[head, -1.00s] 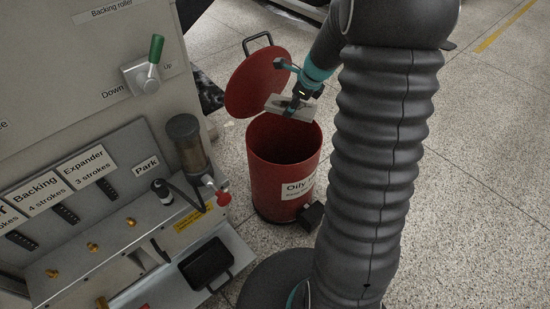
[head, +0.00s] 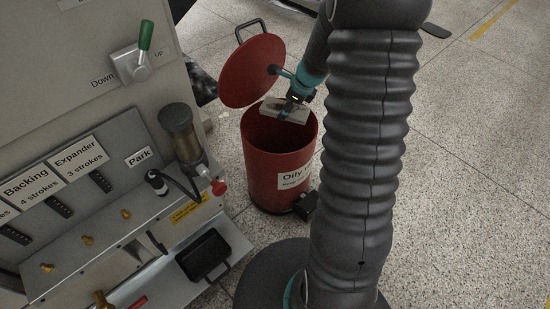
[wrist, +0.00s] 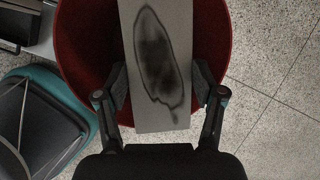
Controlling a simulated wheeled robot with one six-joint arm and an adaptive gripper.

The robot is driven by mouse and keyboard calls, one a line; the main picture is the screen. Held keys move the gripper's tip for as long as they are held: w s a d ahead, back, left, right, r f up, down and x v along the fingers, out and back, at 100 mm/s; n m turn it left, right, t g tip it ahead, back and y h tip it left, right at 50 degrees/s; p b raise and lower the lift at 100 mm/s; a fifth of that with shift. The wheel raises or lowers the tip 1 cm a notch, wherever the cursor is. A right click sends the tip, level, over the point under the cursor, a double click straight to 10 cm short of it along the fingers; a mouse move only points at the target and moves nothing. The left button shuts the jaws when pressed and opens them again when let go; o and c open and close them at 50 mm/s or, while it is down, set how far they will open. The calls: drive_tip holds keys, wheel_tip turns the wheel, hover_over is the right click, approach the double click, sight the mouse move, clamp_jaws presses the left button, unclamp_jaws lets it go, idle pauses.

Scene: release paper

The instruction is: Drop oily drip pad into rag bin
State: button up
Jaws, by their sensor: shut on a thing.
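The oily drip pad (head: 284,111) is a pale grey sheet with a dark oval stain. It also shows in the wrist view (wrist: 142,112), between my gripper's two fingers. My gripper (head: 290,108) is shut on the pad and holds it over the bin opening; the fingers (wrist: 161,84) show on both sides of the pad in the wrist view. The red rag bin (head: 262,168) stands on the floor, its lid (head: 250,70) tilted open at the back. The bin's red wall (wrist: 84,48) surrounds the pad in the wrist view. The bin's inside is dark.
A grey machine panel (head: 75,105) with levers and labels stands at the left. A black tray (head: 203,255) sits on its lower ledge. A black pedal (head: 306,206) is at the bin's foot. The speckled floor at right is clear.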

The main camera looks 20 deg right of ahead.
drive_tip(key=o, duration=1)
drive_tip(key=shift+r, duration=0.1)
drive_tip(key=v, duration=1.2)
